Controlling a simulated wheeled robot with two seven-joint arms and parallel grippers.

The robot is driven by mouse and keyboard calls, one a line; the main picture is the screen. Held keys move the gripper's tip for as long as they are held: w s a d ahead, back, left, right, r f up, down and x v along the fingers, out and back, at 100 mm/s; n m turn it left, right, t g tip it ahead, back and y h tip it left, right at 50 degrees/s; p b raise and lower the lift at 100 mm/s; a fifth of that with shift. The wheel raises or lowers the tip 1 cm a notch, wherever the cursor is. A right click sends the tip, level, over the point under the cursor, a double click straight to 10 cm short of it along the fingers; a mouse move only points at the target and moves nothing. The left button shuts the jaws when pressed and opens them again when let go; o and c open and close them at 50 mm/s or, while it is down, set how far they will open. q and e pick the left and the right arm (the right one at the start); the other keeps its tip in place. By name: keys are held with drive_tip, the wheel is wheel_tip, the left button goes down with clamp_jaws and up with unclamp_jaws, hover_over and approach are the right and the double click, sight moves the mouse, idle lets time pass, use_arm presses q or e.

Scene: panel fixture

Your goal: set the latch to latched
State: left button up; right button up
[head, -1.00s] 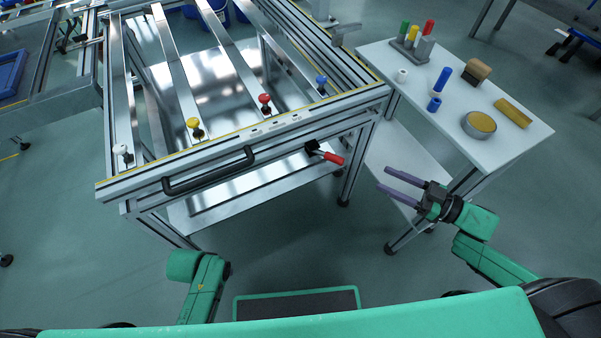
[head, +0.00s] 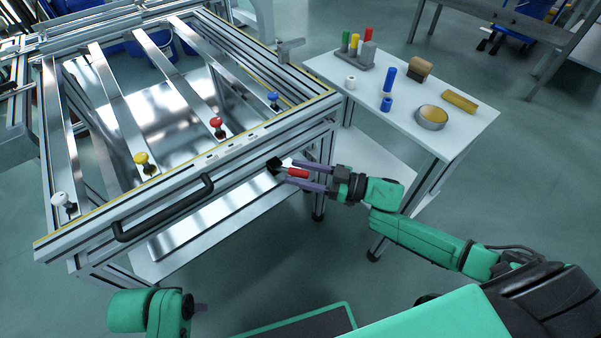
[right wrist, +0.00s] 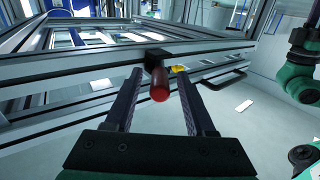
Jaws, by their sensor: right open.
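The latch has a black base on the front rail of the panel frame and a red handle (head: 297,174) that sticks out to the right in the head view. My right gripper (head: 291,173) is open, with one purple finger on each side of the red handle. In the right wrist view the red handle (right wrist: 160,86) points toward the camera between the spread fingers, with visible gaps on both sides. My left gripper (head: 200,307) shows only as a small dark part beside its green arm at the bottom left, mostly hidden.
A black bar handle (head: 165,208) runs along the frame's front, left of the latch. Yellow (head: 144,160), red, blue and white knobs stand on the frame. A white side table (head: 460,130) with cylinders and blocks stands to the right. Open floor lies in front.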

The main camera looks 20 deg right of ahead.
clamp_jaws()
idle(1.3)
